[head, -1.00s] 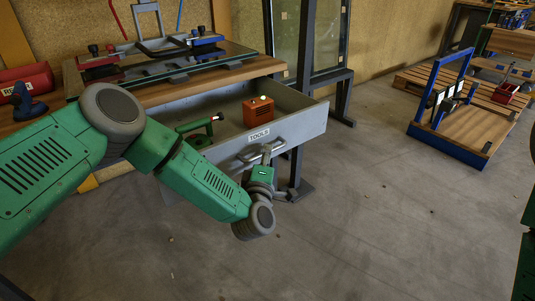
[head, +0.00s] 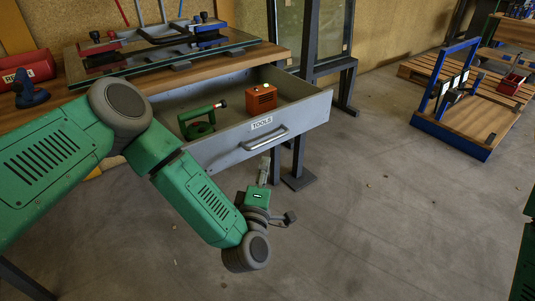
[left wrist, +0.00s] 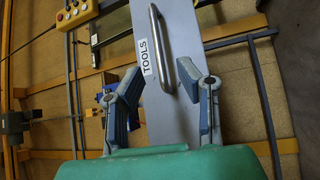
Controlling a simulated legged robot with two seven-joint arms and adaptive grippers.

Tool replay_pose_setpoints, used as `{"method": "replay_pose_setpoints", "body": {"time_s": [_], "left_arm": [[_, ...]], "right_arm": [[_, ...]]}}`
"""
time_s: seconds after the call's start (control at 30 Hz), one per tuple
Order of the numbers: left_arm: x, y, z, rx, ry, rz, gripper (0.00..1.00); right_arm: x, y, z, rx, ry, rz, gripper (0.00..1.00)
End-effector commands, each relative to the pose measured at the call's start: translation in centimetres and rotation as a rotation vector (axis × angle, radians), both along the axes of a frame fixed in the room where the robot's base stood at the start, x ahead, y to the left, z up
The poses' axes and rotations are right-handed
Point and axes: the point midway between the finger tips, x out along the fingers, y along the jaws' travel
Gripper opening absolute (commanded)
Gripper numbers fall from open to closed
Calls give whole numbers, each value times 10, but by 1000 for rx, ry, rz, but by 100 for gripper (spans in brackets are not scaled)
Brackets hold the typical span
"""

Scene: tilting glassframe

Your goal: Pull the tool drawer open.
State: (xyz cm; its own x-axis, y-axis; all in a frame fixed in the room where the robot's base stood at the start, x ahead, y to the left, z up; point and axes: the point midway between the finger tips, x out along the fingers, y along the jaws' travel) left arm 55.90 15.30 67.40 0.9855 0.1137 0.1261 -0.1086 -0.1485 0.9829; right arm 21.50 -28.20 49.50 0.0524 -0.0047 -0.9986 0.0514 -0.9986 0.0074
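The grey tool drawer (head: 225,146), with a white TOOLS label, stands pulled out from the workbench in the head view. Its bar handle (head: 264,138) is on the front panel and shows in full. In the left wrist view the handle (left wrist: 172,50) lies just beyond and between the spread fingers. My left gripper (head: 277,192) is open and empty, below and in front of the handle, apart from it. The left wrist view shows its two blue-grey fingers (left wrist: 160,82) apart. My right gripper is not in view.
An orange box (head: 260,98) and a green tool (head: 198,120) lie inside the drawer. A glass frame on a dark post (head: 308,60) stands behind it. The floor at the centre right is clear.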

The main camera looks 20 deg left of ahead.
Motion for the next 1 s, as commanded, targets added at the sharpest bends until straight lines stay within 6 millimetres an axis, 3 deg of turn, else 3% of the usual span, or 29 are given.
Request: {"method": "replay_pose_setpoints", "body": {"time_s": [0.2,0.8,0.93,1.0], "left_arm": [[-21,-2,-3,0,1,0,31],[-26,-8,-6,31,34,-33,31],[-51,-30,-28,209,220,-205,31],[-83,-38,-51,376,383,-354,31]], "right_arm": [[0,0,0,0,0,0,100],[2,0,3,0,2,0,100],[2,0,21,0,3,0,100],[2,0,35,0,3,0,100]]}}
